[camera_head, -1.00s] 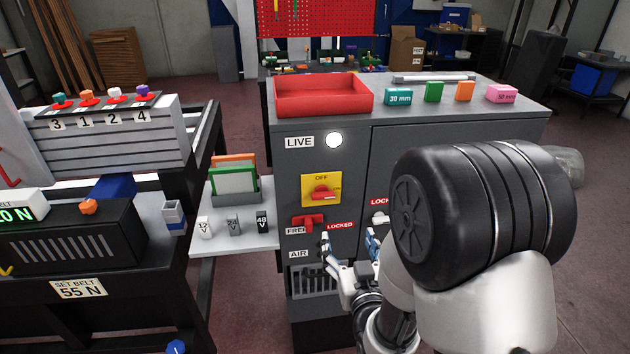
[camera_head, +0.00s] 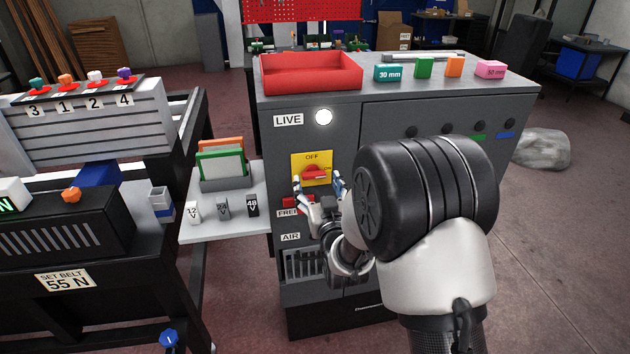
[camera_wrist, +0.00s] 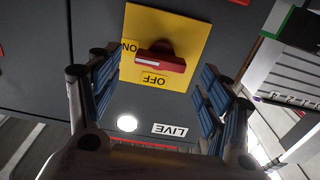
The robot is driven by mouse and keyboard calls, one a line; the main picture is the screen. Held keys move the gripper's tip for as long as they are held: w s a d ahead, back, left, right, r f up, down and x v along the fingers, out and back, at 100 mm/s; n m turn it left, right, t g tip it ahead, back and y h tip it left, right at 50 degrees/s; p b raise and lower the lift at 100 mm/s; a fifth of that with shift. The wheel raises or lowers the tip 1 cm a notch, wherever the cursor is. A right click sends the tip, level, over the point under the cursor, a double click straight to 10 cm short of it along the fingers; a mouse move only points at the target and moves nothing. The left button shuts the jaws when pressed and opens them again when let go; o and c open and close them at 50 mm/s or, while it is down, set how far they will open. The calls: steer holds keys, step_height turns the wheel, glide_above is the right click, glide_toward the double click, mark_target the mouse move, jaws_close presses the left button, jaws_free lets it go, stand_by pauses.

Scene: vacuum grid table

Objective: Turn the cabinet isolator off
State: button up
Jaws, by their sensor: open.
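The cabinet isolator is a red handle (camera_head: 315,172) on a yellow plate (camera_head: 298,160) on the grey cabinet's front. OFF is printed above the handle and ON is on its right side. In the wrist view, upside down, the red handle (camera_wrist: 162,57) lies level with its white mark towards ON. My gripper (camera_head: 318,186) is open and empty, in front of the isolator's lower part. In the wrist view its blue-padded fingers (camera_wrist: 160,82) stand on either side of the plate. I see no contact with the handle.
A white lamp (camera_head: 323,117) by the LIVE label is lit above the isolator. A red lever (camera_head: 291,203) sits just below, partly hidden by my gripper. A red tray (camera_head: 310,74) and several coloured blocks stand on the cabinet top. A shelf (camera_head: 225,228) is at left.

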mark_target(315, 177)
steer(key=shift+x, duration=1.7)
steer(key=shift+c, duration=0.6)
steer(key=c, duration=0.9)
